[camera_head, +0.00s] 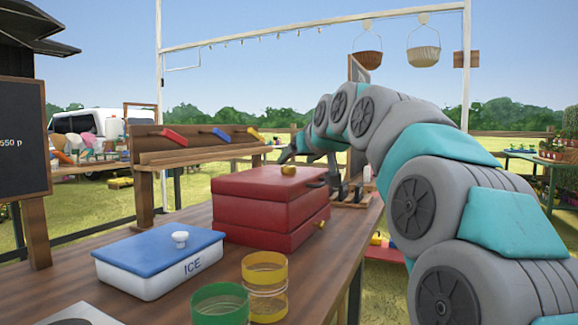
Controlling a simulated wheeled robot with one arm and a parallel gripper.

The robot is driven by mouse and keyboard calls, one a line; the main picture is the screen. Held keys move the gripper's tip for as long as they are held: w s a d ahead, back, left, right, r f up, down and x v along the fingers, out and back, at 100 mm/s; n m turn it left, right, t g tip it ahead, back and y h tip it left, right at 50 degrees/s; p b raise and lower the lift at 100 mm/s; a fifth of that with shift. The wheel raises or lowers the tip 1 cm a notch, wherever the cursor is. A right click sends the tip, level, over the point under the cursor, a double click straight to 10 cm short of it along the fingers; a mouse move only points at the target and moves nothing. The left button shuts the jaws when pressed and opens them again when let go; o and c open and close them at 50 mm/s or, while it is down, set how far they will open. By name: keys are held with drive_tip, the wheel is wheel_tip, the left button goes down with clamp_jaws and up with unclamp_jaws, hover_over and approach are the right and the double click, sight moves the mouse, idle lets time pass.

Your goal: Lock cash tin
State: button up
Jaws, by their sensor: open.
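The cash tin (262,212) is a red two-part metal box on the wooden table. Its lid is down, with a thin dark seam between lid and body. A small brass-coloured knob (289,170) sits on top near the back. Another brass-coloured piece (320,224) is low on the right side, and a dark handle (317,184) is near the lid's upper right edge. My arm arches in from the right. My gripper (338,184) is open, with dark fingers pointing down beyond the tin's far right corner. The tin partly hides this area, so I cannot tell whether they touch.
A white ICE box with a blue lid (155,244) stands at front left of the tin. A yellow ring-like container (265,275) and a green one (220,302) stand in front. A wooden rack (195,150) with coloured-handled tools is behind. Bare tabletop lies left of the tin.

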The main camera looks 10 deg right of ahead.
sight(289, 166)
drive_tip(key=x, duration=0.5)
drive_tip(key=shift+w+f, duration=0.15)
drive_tip(key=shift+w, duration=0.15)
drive_tip(key=shift+c, duration=0.3)
clamp_jaws()
